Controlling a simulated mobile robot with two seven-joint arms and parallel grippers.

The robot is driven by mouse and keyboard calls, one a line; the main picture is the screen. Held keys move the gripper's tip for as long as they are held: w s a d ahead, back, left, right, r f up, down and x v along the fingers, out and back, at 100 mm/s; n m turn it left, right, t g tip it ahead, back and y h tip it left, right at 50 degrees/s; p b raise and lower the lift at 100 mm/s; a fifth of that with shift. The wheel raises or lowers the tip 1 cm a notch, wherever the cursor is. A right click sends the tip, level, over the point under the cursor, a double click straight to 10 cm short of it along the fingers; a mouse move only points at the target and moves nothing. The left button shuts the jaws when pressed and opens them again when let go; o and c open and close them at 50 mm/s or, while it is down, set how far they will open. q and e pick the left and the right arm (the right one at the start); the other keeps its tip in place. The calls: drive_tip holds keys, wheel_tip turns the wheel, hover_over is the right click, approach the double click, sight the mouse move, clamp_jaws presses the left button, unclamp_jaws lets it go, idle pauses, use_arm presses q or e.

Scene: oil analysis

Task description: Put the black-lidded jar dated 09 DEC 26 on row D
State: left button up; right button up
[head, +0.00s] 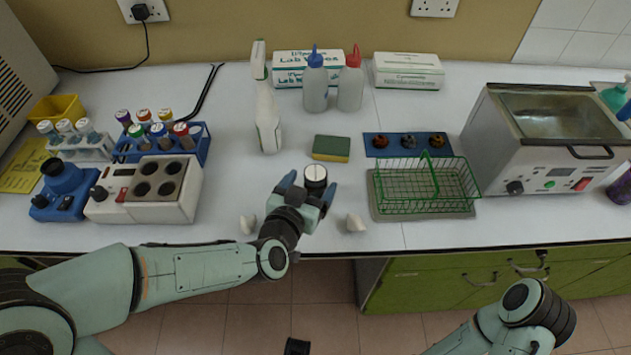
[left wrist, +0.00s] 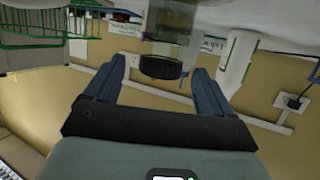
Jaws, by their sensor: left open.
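My left gripper (head: 308,186) is over the front middle of the bench, its blue fingers open on either side of a small jar (head: 316,174). In the head view the jar shows a pale round top with a dark rim. In the left wrist view, which is upside down, a jar with a black ribbed lid (left wrist: 163,67) and a label on its body is between the fingertips of my left gripper (left wrist: 164,85), with gaps to both. The date is too small to read. No row marked D can be made out.
A green wire basket (head: 430,186) stands to the right of the jar, with a blue tray (head: 375,152) holding dark round items behind it. A sponge (head: 331,148) and a spray bottle (head: 267,120) are behind the jar. Two small pale lumps (head: 355,223) (head: 248,224) lie near the front edge.

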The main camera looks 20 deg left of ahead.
sight(318, 170)
use_arm(q)
drive_tip(key=x, duration=0.5)
drive_tip(key=shift+w, duration=0.45)
drive_tip(key=shift+a, duration=0.1)
drive_tip(key=c, duration=1.2)
drive_tip(key=shift+r, duration=0.1)
